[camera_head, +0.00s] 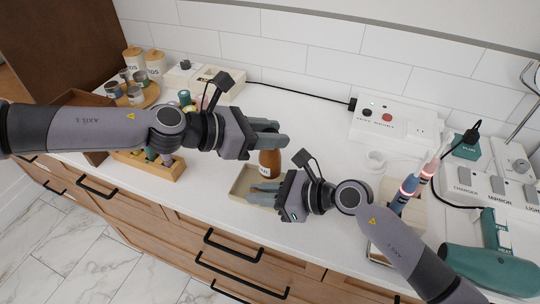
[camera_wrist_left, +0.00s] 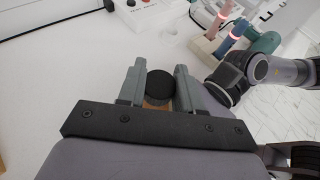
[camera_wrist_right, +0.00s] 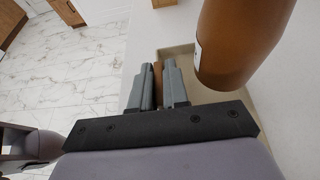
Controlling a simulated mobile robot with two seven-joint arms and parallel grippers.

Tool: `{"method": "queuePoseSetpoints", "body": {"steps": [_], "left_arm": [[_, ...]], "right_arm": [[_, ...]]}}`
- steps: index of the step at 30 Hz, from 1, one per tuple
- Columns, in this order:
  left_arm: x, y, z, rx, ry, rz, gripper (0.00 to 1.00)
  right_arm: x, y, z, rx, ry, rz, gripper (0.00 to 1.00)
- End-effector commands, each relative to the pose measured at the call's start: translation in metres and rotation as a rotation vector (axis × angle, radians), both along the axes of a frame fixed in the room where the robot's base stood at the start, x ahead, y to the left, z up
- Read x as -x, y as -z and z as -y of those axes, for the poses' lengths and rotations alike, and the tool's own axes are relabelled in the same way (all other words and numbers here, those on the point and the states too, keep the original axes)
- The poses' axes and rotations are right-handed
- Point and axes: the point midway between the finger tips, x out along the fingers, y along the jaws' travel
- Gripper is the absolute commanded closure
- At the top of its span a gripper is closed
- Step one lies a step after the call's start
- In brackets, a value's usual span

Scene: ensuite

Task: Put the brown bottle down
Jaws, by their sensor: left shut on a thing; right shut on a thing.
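The brown bottle (camera_head: 269,163) has a pale label, and its black cap (camera_wrist_left: 160,84) shows in the left wrist view. My left gripper (camera_head: 270,135) is shut on its upper part, with the cap between the fingers. The bottle's lower end looms at the upper right of the right wrist view (camera_wrist_right: 240,40). In the head view it appears at the beige tray (camera_head: 240,185); I cannot tell whether it touches anything. My right gripper (camera_head: 262,193) is low at the tray's front and shut on a narrow brown thing (camera_wrist_right: 157,82), mostly hidden between its fingers.
A wooden box (camera_head: 165,170) with small items stands left, beyond it a round tray with jars (camera_head: 133,55). A white control box (camera_head: 395,120) is at the back. Glowing brushes (camera_head: 405,192) and a teal dryer (camera_head: 490,268) are right. The counter middle behind the tray is clear.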

Motion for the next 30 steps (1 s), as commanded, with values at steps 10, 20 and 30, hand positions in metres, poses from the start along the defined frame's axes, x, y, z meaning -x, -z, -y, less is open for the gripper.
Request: {"method": "queuePoseSetpoints", "body": {"steps": [10, 20, 30], "left_arm": [[0.0, 0.031, 0.001, 0.001, 0.001, -0.002, 1.0], [0.0, 0.05, 0.001, 0.001, 0.003, 0.005, 1.0], [0.0, 0.054, 0.001, 0.0, 0.003, 0.001, 0.53]], "right_arm": [[0.0, 0.0, 0.0, 0.0, 0.0, 0.0, 1.0], [0.0, 0.0, 0.0, 0.0, 0.0, 0.0, 1.0], [0.0, 0.0, 0.0, 0.0, 0.0, 0.0, 1.0]]}}
